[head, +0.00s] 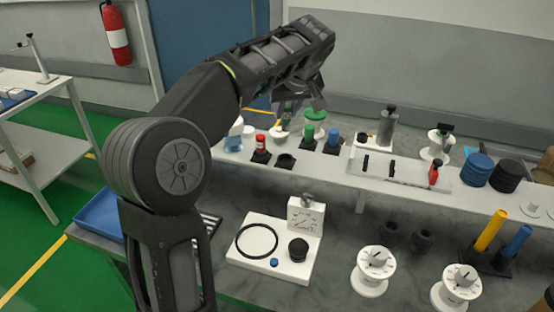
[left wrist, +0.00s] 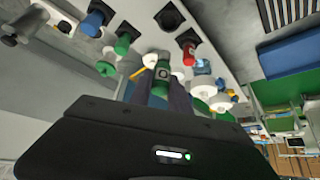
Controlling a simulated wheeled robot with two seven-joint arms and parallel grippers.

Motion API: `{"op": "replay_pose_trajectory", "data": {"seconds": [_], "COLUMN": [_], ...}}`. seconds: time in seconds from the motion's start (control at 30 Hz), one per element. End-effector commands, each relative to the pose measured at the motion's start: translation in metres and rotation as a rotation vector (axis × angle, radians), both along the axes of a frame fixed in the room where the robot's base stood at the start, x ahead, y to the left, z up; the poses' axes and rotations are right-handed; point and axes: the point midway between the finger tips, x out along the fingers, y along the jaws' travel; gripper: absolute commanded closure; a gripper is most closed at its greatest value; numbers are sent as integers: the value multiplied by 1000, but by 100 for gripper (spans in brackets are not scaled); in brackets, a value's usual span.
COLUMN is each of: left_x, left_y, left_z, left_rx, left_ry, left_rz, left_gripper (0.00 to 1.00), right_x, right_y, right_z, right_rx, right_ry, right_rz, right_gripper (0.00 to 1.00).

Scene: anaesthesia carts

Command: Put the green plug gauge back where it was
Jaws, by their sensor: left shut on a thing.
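My left gripper (head: 297,107) reaches over the rear shelf, fingers pointing down. It is shut on a green plug gauge (left wrist: 161,78), which shows between the fingers in the left wrist view and is partly hidden in the head view. The gauge is held above the shelf, clear of the holders. An empty black square holder (head: 285,161) stands between the red gauge (head: 261,143) and another green gauge (head: 308,133); it also shows in the left wrist view (left wrist: 170,17). A blue gauge (head: 333,139) stands to the right. My right gripper is not in view.
A white spool (head: 279,132) and a green-topped item (head: 315,115) stand behind the holders. A white tray (head: 400,175) with a red-handled tool is to the right. On the front bench are a white dial-gauge block (head: 270,262) and white dials (head: 372,268).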

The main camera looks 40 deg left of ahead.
Motion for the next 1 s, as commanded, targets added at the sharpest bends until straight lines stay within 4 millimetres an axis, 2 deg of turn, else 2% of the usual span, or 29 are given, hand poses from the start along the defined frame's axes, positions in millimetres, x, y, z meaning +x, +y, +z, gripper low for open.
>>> {"op": "replay_pose_trajectory", "data": {"seconds": [0.23,0.5,0.6,1.0], "left_x": [0,-1,0,0], "left_y": [0,0,0,0], "left_z": [-5,-50,-60,-69], "left_rx": [1,0,1,1], "left_ry": [0,2,0,0], "left_rz": [-1,-1,-2,-1], "left_gripper": [100,100,100,100], "right_x": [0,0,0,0], "right_y": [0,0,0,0], "right_z": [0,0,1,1], "right_rx": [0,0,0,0], "right_ry": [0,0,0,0], "right_rz": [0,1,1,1], "right_gripper": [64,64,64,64]}}
